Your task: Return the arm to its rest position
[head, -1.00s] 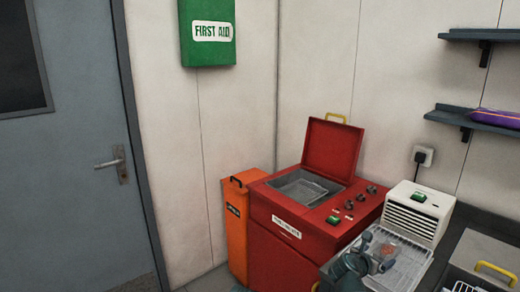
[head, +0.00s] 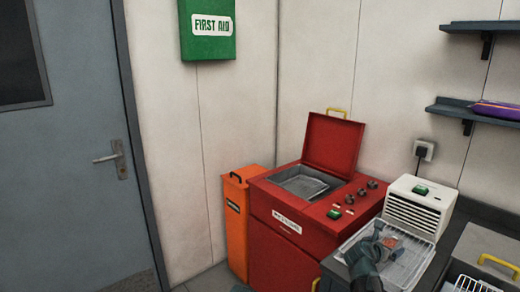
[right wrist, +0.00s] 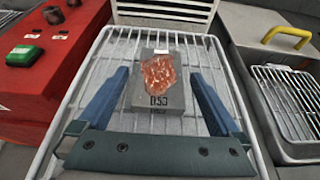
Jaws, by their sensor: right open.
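My right gripper (head: 384,236) is open above the wire rack, low in the right half of the head view. In the right wrist view its two blue fingers (right wrist: 160,76) are spread apart with nothing clamped between them. A grey block (right wrist: 158,99) with a rough copper-orange patch and dark markings lies on the wire rack (right wrist: 208,58), seen between the fingers. I cannot tell how high the fingers are above it. In the head view my gripper partly hides the block. My left gripper is not in view.
A red cabinet (head: 268,215) with its lid (head: 332,143) up stands left of the rack. A white vented unit (head: 417,208) is behind the rack. A grey box with a yellow handle (head: 497,264) is at right. An orange bin (head: 236,225) and door (head: 75,180) are further left.

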